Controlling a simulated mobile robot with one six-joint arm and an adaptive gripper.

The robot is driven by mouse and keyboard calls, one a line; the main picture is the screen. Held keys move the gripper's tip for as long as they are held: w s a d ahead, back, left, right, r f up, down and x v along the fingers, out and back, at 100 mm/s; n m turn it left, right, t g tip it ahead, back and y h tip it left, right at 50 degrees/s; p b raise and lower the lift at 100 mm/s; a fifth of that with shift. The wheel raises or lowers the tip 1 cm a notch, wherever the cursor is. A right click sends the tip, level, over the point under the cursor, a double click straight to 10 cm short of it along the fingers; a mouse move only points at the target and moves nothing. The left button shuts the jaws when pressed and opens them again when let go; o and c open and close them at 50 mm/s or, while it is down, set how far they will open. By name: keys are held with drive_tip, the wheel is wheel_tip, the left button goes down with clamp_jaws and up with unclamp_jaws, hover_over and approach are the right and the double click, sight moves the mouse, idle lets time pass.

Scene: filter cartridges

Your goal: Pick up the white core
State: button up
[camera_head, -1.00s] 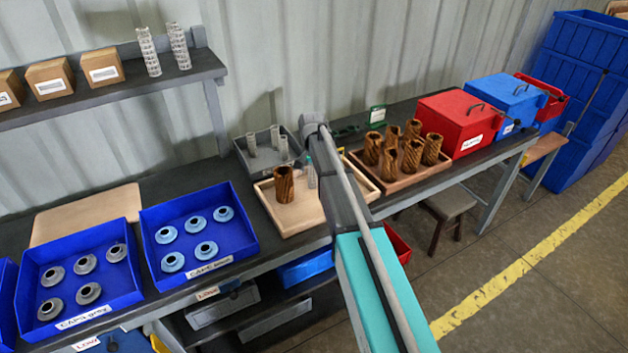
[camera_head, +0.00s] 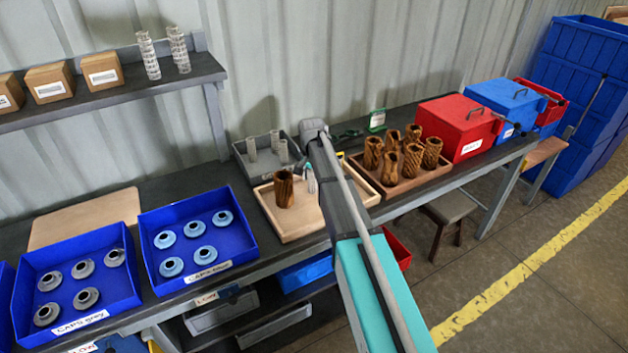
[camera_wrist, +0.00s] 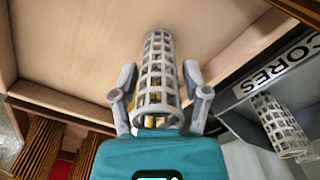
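The white core (camera_wrist: 158,82) is a pale lattice tube. In the wrist view it stands between the two fingers of my gripper (camera_wrist: 159,70), its near end close to the palm. Narrow gaps seem to show between fingers and core, so my gripper looks open around it; contact is hard to judge. In the head view the core is a small pale shape (camera_head: 311,183) on the light wooden tray (camera_head: 292,234), partly hidden by my arm. A brown pleated filter (camera_head: 284,188) stands to its left on the same tray.
A grey bin (camera_head: 240,147) labelled CORES holds several more white cores behind the tray. A brown tray (camera_head: 400,186) with several pleated filters is to the right. Blue cap bins (camera_head: 235,245) stand left. Red (camera_head: 460,115) and blue boxes are farther right.

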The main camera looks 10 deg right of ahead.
drive_tip(key=c, duration=0.4)
drive_tip(key=shift+r, duration=0.2)
wheel_tip(320, 180, up, 3)
drive_tip(key=p, duration=0.3)
drive_tip(key=s+r+p, duration=0.3)
drive_tip(key=s, duration=0.1)
drive_tip(key=s+r+p, duration=0.3)
drive_tip(key=s, duration=0.2)
drive_tip(key=s+r+p, duration=0.3)
drive_tip(key=s+p, duration=0.1)
drive_tip(key=s, duration=0.1)
drive_tip(key=shift+a+r, duration=0.3)
drive_tip(key=shift+w, duration=0.1)
drive_tip(key=w+a+r+p, duration=0.1)
drive_tip(key=w+a, duration=0.2)
drive_tip(key=w+a+r+p, duration=0.1)
drive_tip(key=w+a, duration=0.5)
drive_tip(key=shift+w+a+r+p, duration=0.2)
drive_tip(key=shift+w+r+p, duration=0.2)
idle(0.3)
